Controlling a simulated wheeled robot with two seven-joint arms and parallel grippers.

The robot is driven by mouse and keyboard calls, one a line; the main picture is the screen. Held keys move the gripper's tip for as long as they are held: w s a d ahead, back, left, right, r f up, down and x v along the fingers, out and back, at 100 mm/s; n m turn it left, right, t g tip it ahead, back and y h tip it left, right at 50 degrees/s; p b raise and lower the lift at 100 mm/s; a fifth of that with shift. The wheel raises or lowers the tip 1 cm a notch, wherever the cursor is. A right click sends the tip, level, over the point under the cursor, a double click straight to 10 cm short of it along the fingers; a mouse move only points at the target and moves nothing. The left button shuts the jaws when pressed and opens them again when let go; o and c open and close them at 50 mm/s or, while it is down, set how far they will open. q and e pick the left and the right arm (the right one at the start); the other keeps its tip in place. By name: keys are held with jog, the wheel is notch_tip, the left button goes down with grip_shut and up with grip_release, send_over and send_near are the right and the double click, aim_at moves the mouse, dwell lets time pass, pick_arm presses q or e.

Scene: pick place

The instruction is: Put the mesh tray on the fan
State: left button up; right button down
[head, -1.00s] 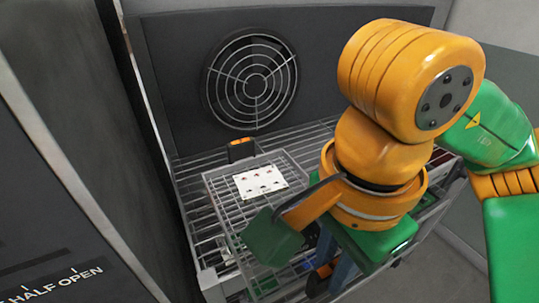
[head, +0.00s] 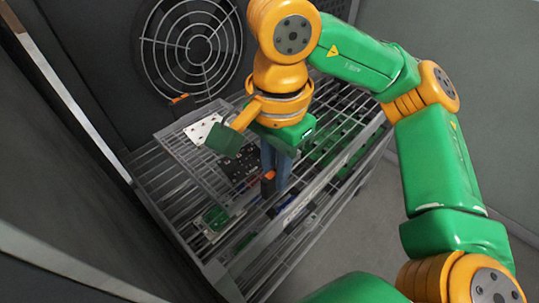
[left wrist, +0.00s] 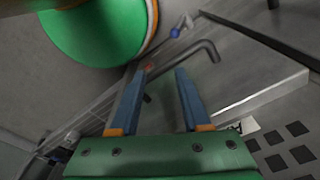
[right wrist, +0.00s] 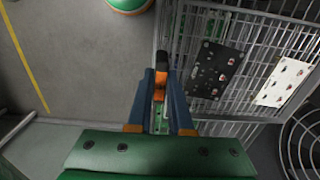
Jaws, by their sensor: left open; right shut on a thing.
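The mesh tray (head: 207,178) is a grey wire tray with orange handles at two opposite ends. A white card (head: 203,129) and a black card (head: 240,165) lie on it. My right gripper (head: 274,178) is shut on the near orange handle, which shows between its fingers in the right wrist view (right wrist: 160,88). The fan (head: 197,47) is a round wire grille on the dark back panel, just behind the tray's far handle (head: 179,99). It also shows in the right wrist view (right wrist: 303,148). My left gripper (left wrist: 157,82) is open and empty; the head view does not show it.
A wire rack (head: 165,190) lies below and around the tray, with green boards (head: 330,145) and other small parts beneath its wires. Dark walls stand close on the left. Bare grey floor (head: 370,205) lies to the right. A bent metal bar (left wrist: 205,50) is near my left fingers.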

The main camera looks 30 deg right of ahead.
jog(key=w+d+f, duration=0.1)
jog(key=f, duration=0.1)
jog(key=w+d+f, duration=0.1)
jog(key=w+f, duration=0.1)
jog(key=w+d+f, duration=0.1)
jog(key=w, duration=0.1)
jog(key=shift+w+d+f+p, duration=0.1)
jog(key=shift+d+f+p, duration=0.1)
jog(key=shift+f+p, duration=0.15)
jog(key=f, duration=0.1)
jog(key=f+p, duration=0.1)
jog(key=f, duration=0.1)
jog(key=shift+w+d+f, duration=0.15)
jog(key=shift+w+d, duration=0.05)
jog(key=shift+w, duration=0.1)
jog(key=shift+f, duration=0.55)
